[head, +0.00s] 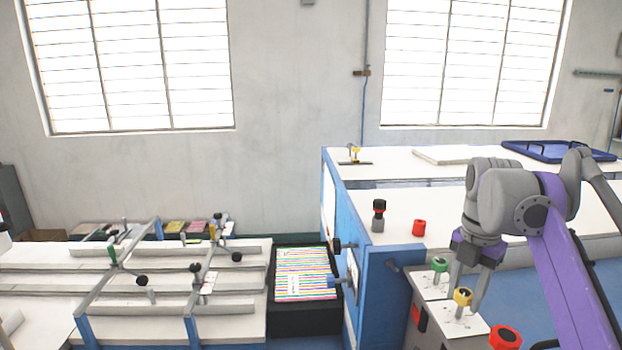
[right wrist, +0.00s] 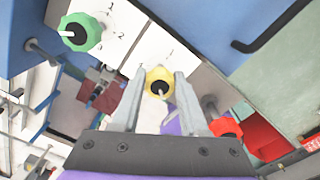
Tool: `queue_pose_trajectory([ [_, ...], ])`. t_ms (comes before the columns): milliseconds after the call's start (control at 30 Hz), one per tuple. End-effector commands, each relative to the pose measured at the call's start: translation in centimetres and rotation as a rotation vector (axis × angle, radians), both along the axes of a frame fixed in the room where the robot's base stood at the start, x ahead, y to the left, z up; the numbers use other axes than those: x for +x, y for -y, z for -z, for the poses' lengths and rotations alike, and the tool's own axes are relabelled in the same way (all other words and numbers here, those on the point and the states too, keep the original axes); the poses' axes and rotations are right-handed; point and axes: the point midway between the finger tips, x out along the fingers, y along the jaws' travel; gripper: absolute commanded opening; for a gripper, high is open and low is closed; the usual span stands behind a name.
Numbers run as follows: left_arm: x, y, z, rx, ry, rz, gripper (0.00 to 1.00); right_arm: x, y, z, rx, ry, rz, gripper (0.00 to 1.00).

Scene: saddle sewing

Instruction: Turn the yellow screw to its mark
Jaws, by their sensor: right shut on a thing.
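The yellow screw (head: 463,296) is a lobed knob on a white plate (head: 471,322) at the lower right of the head view. In the right wrist view the yellow screw (right wrist: 160,80) sits between the two fingers, its dark centre showing. My right gripper (right wrist: 158,86) is shut on it from above; it also shows in the head view (head: 466,293). Small dark marks are printed on the white plate beside the screw, but which one the screw points at is too small to tell. My left gripper is not in view.
A green knob (head: 440,265) stands behind the yellow one, with numbers on its plate. A red knob (head: 505,337) stands in front. A red cap (head: 419,227) and a black-topped part (head: 378,214) stand on the white machine top. A black tray (head: 305,318) holds striped sheets.

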Motion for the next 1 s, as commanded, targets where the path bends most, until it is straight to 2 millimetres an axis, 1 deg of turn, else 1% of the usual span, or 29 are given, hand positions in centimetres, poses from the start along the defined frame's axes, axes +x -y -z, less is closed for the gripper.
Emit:
queue_pose_trajectory([
  [67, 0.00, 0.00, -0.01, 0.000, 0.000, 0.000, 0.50, -0.02, -0.02, -0.03, 0.001, -0.001, -0.014, 0.00],
  [333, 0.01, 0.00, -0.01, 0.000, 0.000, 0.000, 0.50, 0.01, -0.08, -0.03, 0.000, -0.001, -0.269, 0.00],
  [667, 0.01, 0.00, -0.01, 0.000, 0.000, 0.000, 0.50, 0.01, -0.10, -0.03, 0.001, -0.002, -0.305, 0.00],
  [900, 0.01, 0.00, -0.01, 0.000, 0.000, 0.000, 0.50, 0.04, -0.19, -0.03, 0.000, -0.002, -0.542, 0.00],
  [1000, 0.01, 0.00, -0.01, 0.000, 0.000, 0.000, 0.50, 0.05, -0.21, -0.02, 0.000, -0.003, -0.580, 0.00],
])
